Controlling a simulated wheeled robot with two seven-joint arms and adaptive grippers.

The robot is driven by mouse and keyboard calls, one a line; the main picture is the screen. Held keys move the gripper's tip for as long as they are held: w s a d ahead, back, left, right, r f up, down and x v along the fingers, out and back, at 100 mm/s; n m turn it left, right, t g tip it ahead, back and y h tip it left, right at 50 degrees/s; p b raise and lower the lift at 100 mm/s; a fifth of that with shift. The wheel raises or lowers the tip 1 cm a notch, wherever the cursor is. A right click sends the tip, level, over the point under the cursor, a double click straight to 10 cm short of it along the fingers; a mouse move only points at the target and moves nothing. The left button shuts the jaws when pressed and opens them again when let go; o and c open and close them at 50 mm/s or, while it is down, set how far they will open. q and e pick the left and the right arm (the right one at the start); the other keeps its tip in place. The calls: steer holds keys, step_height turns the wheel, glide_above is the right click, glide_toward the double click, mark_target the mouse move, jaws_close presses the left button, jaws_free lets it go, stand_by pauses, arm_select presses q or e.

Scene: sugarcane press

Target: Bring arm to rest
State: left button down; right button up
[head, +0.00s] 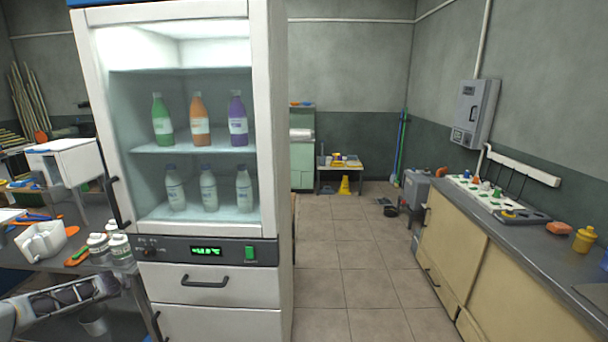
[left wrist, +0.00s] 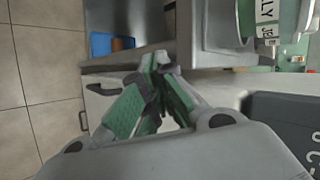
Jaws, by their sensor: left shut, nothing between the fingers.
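My left gripper (left wrist: 158,72) fills the middle of the left wrist view. Its two green-padded fingers come together at the tips, and nothing is held between them. The fingertips stand in front of a counter edge and a pale cabinet front (left wrist: 100,110); I cannot tell the exact gap. In the head view a pale arm link of mine shows at the lower left, but the left gripper's fingertips cannot be made out there. My right gripper is in neither view.
A glass-fronted fridge (head: 262,120) with several bottles stands close at left centre. A cluttered bench (head: 75,215) is left of it. A counter (head: 500,238) runs along the right wall. Tiled floor (head: 350,260) between is clear. A blue tray (left wrist: 98,42) shows in the wrist view.

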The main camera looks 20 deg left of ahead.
arm_select(q)
steer(key=s+d+f+n+g+h, duration=0.1)
steer(key=s+d+f, duration=0.45)
steer(key=f, duration=0.55)
steer(key=s+d+f+n, duration=0.2)
steer(key=s+d+f, duration=0.3)
steer(key=f, duration=0.7)
steer(key=s+d+f+n+g+h, duration=0.1)
steer(key=s+d+f, duration=0.3)
steer(key=d+f, duration=0.5)
steer(key=s+d+f+n+g+h, duration=0.1)
steer(key=s+d+f, duration=0.5)
steer(key=d, duration=0.6)
steer(key=s+d+f+n+g+h, duration=0.1)
steer(key=s+d+f+h, duration=0.1)
steer(key=s+d+f, duration=0.5)
steer(key=s+d+f+g+h, duration=0.1)
steer(key=s+d+f, duration=0.5)
steer(key=s+d, duration=0.5)
steer(key=d, duration=0.6)
steer(key=shift+s+d+f+n+h, duration=0.15)
steer(key=shift+d+f+n+h, duration=0.1)
steer(key=shift+d+n+h, duration=0.15)
steer(key=shift+s+a, duration=0.1)
